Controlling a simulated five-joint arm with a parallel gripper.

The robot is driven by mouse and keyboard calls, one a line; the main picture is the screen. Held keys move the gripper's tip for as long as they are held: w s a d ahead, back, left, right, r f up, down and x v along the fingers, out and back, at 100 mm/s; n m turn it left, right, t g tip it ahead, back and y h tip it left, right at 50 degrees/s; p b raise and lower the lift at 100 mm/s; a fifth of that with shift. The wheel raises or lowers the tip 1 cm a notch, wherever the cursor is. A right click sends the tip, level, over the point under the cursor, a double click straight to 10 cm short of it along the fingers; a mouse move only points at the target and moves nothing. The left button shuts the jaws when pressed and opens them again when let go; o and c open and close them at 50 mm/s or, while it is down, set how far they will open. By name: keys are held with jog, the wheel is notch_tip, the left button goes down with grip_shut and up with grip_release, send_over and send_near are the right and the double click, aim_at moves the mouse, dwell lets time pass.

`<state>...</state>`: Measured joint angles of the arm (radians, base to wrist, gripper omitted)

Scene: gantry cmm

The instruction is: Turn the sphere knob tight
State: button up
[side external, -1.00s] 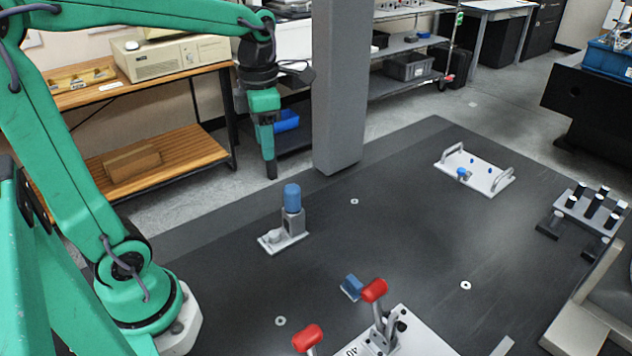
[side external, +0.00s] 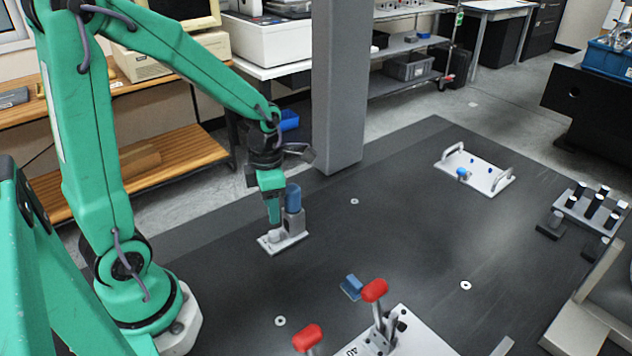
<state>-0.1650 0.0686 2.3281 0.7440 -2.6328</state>
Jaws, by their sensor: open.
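A small pale knob (side external: 273,237), which looks like the sphere knob, sits at the left end of a light base plate (side external: 291,242). A grey block (side external: 292,222) with a blue rounded cap (side external: 293,196) stands upright on the same plate, to the right of the knob. My gripper (side external: 274,222) points down just above the knob, to the left of the block, and is open. The picture is too small to tell whether the fingers touch or straddle the knob. My gripper partly covers the left side of the block.
A grey column (side external: 338,90) stands behind the fixture. Red-handled clamps (side external: 374,291) and a blue block (side external: 352,284) are in front. A white plate with handles (side external: 478,175) lies at the back right. The dark table between them is mostly clear.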

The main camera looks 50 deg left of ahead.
aim_at(274, 233)
jog(key=shift+f, duration=3.8)
grip_shut()
